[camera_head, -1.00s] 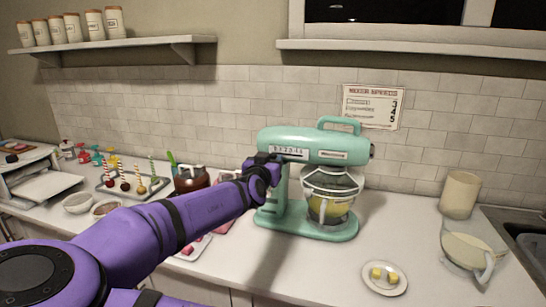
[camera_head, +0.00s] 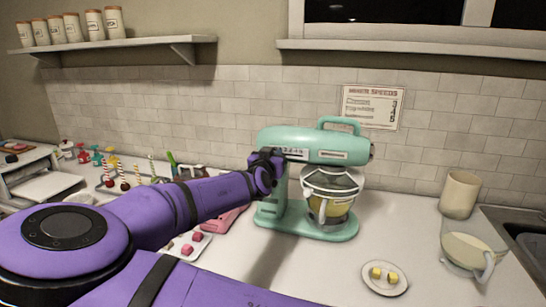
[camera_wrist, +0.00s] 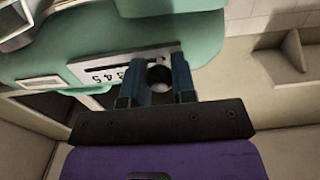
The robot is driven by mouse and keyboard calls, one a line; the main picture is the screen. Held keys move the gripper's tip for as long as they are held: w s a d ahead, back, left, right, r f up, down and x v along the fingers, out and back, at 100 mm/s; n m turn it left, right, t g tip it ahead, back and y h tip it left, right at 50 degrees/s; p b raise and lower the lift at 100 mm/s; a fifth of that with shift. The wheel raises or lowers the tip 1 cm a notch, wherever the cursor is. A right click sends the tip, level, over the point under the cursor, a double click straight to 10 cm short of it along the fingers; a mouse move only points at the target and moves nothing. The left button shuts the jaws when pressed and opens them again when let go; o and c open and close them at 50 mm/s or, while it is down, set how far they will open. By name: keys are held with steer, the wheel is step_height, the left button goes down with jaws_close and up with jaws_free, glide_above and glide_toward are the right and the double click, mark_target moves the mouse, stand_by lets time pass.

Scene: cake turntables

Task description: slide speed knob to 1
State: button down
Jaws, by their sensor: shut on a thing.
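The mint-green stand mixer (camera_head: 300,139) stands on the counter, with a white numbered speed scale (camera_head: 292,153) on the side of its head. My gripper (camera_head: 279,160) is at the left end of this scale. In the wrist view, my gripper (camera_wrist: 156,84) has its two fingers around the dark round speed knob (camera_wrist: 160,75), shut on it. The knob sits toward the right end of the slot there. Digits on the scale (camera_wrist: 110,74) show left of the fingers; the ones at the knob are hidden, so its exact number cannot be read.
A glass bowl with yellow batter (camera_head: 328,206) hangs under the mixer head. A plate with butter pieces (camera_head: 385,278) lies in front, right of it. A jug (camera_head: 470,256) and a canister (camera_head: 459,194) stand at the right. Cake pops and a tray of pink pieces (camera_head: 188,245) lie behind my arm.

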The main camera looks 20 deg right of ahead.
steer(key=shift+s+d, duration=0.35)
steer(key=shift+d, duration=0.2)
steer(key=c, duration=0.9)
jaws_free()
steer(key=shift+c, duration=0.2)
steer(key=shift+a, duration=0.1)
steer(key=v, duration=1)
steer(key=shift+s+a, duration=0.2)
steer(key=shift+s, duration=0.15)
